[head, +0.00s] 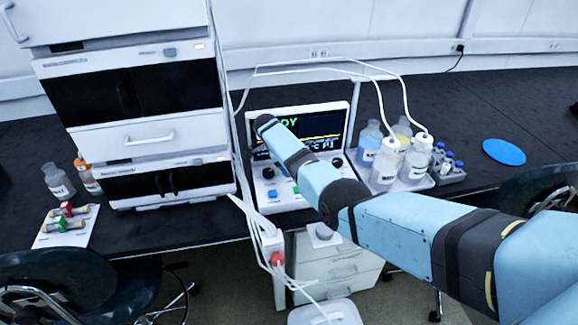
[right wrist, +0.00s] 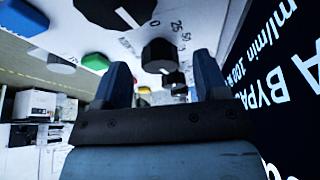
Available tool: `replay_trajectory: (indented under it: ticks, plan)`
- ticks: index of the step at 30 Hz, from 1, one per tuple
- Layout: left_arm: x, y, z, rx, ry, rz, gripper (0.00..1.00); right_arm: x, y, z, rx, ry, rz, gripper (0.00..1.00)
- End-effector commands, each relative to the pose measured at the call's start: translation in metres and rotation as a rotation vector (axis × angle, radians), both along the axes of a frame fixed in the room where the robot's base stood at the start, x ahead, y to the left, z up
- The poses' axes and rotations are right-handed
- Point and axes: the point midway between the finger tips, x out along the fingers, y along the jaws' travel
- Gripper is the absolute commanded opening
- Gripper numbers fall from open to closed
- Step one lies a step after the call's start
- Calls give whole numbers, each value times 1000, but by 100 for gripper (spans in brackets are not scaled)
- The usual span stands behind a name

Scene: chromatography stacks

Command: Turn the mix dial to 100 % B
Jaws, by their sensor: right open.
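The white control console (head: 297,198) stands on the dark bench, with a lit screen (head: 326,126) at its back. Black knobs show on its panel in the head view, one at left (head: 268,172) and one at right (head: 337,162). In the right wrist view, a black dial (right wrist: 160,55) has 0, 25 and 50 printed beside it; its pointer setting cannot be read. My right gripper (right wrist: 162,82) is open, its two dark fingers apart, with the dial showing between and beyond them. Contact cannot be told. In the head view my right arm hides this gripper. My left gripper is not in view.
Green (right wrist: 96,62) and yellow (right wrist: 142,90) buttons and more black knobs surround the dial. Bottles on a tray (head: 416,184), with white tubes, stand right of the console. A tall instrument stack (head: 141,137) stands left. A loose cable bundle hangs at the bench front.

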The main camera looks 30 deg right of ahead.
Motion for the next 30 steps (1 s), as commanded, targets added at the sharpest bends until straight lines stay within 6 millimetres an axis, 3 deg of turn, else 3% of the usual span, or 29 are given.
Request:
replay_trajectory:
  ticks: [6, 12, 30]
  plan:
    - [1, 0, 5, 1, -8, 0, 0, 6, 15, 36, 2, -4, 1, 67]
    - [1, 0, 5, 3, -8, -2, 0, 8, 22, 56, 0, 0, -1, 67]
    - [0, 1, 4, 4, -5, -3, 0, 8, 23, 59, 0, 0, 0, 67]
